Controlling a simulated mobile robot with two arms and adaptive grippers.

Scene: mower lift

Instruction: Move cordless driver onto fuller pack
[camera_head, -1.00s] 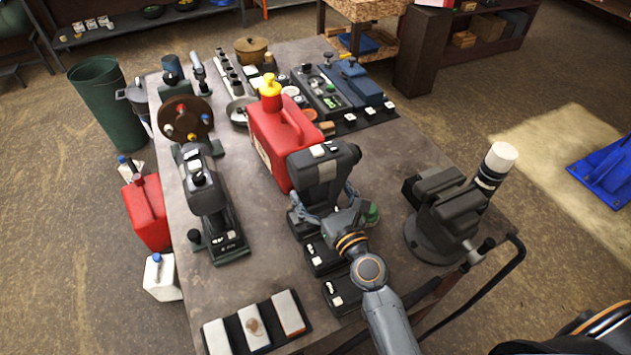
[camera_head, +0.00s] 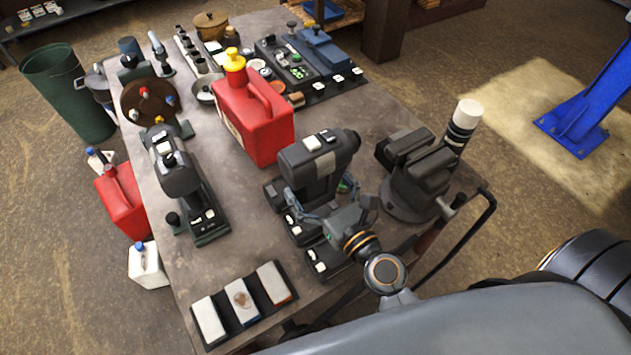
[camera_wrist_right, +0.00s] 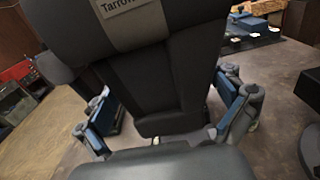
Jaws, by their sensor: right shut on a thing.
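The cordless driver (camera_head: 318,165) is dark grey and black with light switches on top. It is upright at the front of the bench. My right gripper (camera_head: 322,207) is shut on it, with a finger on either side. In the right wrist view the driver's dark body (camera_wrist_right: 150,70) fills the space between the blue-padded fingers. Black battery packs with white indicator marks, a nearer one (camera_head: 322,262) and one behind it (camera_head: 297,228), lie beside and below the gripper. I cannot tell which is fuller, nor whether the driver touches one. My left gripper is not in view.
A red fuel can (camera_head: 255,120) stands behind the driver. A vise (camera_head: 418,175) is close on the right. A black bench tool (camera_head: 180,180) stands left, and a tray of sharpening stones (camera_head: 240,303) lies at the front left. Bare bench lies between them.

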